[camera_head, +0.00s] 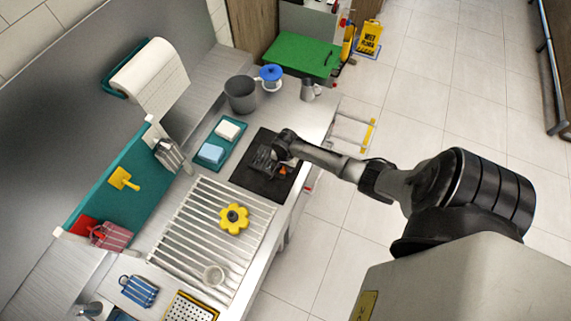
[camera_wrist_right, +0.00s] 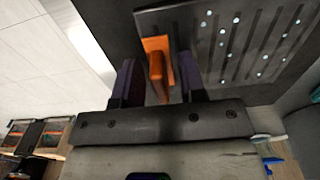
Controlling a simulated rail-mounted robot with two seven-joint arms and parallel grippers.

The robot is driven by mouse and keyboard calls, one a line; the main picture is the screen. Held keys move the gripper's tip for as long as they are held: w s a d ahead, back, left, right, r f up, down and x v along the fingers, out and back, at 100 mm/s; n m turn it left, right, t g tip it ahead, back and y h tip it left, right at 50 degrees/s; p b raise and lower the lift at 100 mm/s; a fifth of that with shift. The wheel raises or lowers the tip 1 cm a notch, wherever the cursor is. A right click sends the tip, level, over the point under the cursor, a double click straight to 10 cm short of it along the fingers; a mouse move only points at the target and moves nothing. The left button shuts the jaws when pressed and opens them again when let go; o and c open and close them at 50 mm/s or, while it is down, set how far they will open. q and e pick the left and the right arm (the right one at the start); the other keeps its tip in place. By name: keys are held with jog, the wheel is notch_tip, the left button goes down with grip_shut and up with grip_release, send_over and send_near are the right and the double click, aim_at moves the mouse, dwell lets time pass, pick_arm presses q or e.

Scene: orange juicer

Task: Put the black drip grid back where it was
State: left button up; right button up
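The black drip grid (camera_head: 263,159) lies over a black mat (camera_head: 250,182) on the steel counter, partly hidden by my right gripper (camera_head: 284,152). In the right wrist view the grid (camera_wrist_right: 225,45) is a dark slotted plate with bright spots showing through it and an orange tab (camera_wrist_right: 157,66) at its edge. The fingers of my right gripper (camera_wrist_right: 160,80) stand on either side of the orange tab, with a visible gap at least on the right side. My left gripper is not in view.
A slatted steel rack (camera_head: 180,230) with a yellow flower-shaped knob (camera_head: 234,218) and a clear cup (camera_head: 213,275) is nearer. A teal tray (camera_head: 212,160) with two blocks, a grey bin (camera_head: 241,94) and a metal jug (camera_head: 309,90) stand around the mat.

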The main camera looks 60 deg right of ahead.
notch_tip(320, 180, up, 12)
jog(key=s+a+n+t, duration=0.1)
jog(key=s+a+n, duration=0.8)
jog(key=a, duration=0.5)
jog(key=s+a+r+n+t, duration=0.2)
jog(key=s+a+r+n, duration=0.5)
jog(key=n, duration=0.3)
jog(key=shift+s+a+r+t+p, duration=0.35)
jog(key=shift+a+p, duration=0.1)
jog(key=shift+a, duration=0.45)
